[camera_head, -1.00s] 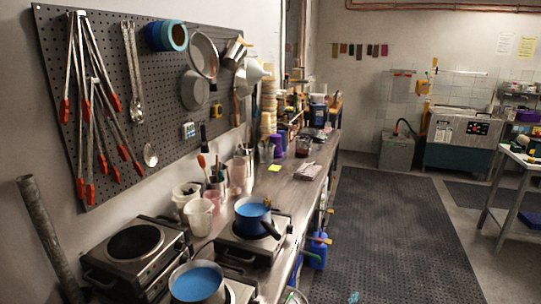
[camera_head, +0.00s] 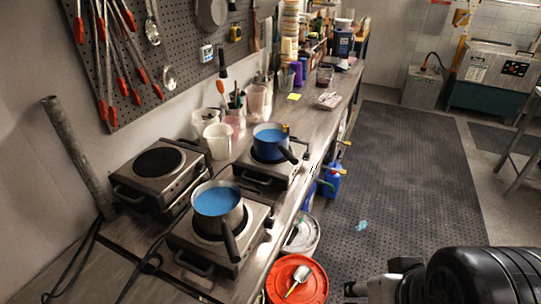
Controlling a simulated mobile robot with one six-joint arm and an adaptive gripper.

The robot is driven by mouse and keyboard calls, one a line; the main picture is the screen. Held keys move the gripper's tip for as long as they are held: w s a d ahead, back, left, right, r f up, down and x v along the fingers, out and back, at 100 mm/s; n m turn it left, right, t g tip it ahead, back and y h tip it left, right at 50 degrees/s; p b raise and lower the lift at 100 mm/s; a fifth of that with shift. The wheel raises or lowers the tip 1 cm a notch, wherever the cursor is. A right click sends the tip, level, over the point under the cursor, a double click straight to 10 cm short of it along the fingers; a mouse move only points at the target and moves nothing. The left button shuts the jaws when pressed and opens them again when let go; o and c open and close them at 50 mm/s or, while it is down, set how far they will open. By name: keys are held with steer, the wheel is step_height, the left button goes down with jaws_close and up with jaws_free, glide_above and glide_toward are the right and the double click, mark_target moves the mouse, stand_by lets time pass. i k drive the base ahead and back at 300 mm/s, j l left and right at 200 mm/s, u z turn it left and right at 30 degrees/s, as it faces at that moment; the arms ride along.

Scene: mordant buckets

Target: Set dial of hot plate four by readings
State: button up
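Three hot plates show on the bench. An empty one (camera_head: 158,170) with a black burner stands at the left by the wall. A nearer hot plate (camera_head: 240,246) carries a steel pot (camera_head: 217,203) of blue liquid with a dark handle. I cannot tell which plate is number four. Dials and any markings are too small to read. A small digital display (camera_head: 206,54) hangs on the pegboard, its digits unreadable. Part of my arm shows at the lower right; my gripper's fingers cannot be made out.
A red-orange lidded bucket (camera_head: 296,281) and a pale bucket (camera_head: 301,236) stand on the floor beside the bench. White jugs (camera_head: 217,140) stand behind the plates. The dark floor mat (camera_head: 410,170) is mostly clear.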

mark_target(307, 157)
steer(key=i+u, duration=0.25)
steer(key=i, duration=0.3)
steer(key=i+l+u, duration=0.2)
steer(key=i, duration=0.3)
